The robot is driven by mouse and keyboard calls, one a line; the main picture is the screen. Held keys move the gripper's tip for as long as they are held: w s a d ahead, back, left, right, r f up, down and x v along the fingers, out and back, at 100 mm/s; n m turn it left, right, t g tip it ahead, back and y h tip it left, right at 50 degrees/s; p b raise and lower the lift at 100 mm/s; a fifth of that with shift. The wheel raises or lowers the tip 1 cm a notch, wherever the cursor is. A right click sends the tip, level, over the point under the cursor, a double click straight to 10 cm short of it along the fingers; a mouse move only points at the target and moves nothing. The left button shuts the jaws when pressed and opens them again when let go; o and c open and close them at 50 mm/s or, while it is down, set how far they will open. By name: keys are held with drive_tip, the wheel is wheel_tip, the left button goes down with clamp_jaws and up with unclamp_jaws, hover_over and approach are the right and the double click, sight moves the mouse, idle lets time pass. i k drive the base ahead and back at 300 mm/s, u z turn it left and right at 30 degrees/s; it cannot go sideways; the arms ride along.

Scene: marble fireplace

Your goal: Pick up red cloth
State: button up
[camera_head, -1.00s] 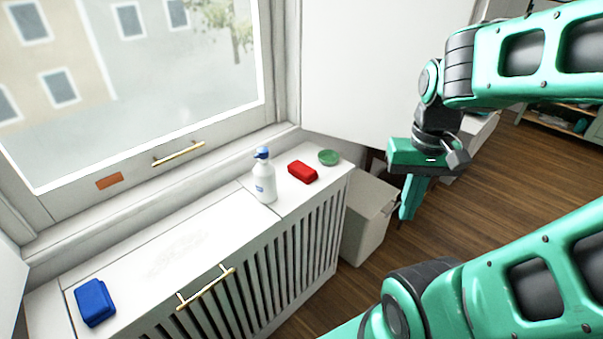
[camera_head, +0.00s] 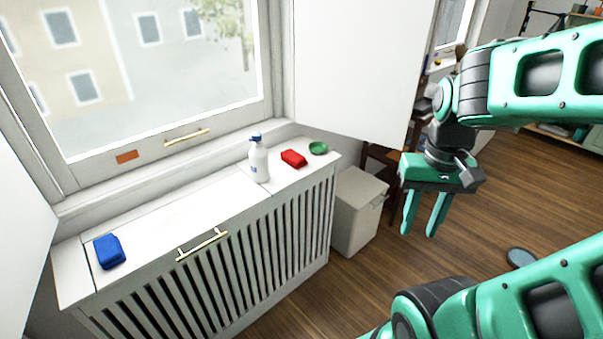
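The red cloth (camera_head: 293,158) is a small folded block. It lies on the right part of the white radiator cover (camera_head: 170,215) below the window, between a spray bottle and a green dish. My gripper (camera_head: 418,228) hangs to the right of the cover, fingers pointing down. Its two fingers are apart with nothing between them. It is clear of the red cloth.
A white spray bottle (camera_head: 259,163) with a blue top stands just left of the red cloth. A green dish (camera_head: 318,148) sits right of it. A blue cloth (camera_head: 109,251) lies at the cover's left end. A pale bin (camera_head: 354,212) stands on the wooden floor beside the cover.

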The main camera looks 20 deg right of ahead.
sight(295, 160)
drive_tip(key=k, duration=0.7)
drive_tip(key=u, duration=0.3)
drive_tip(key=i, duration=1)
drive_tip(key=z, duration=0.4)
drive_tip(key=i, duration=1.1)
drive_tip(key=z, duration=0.8)
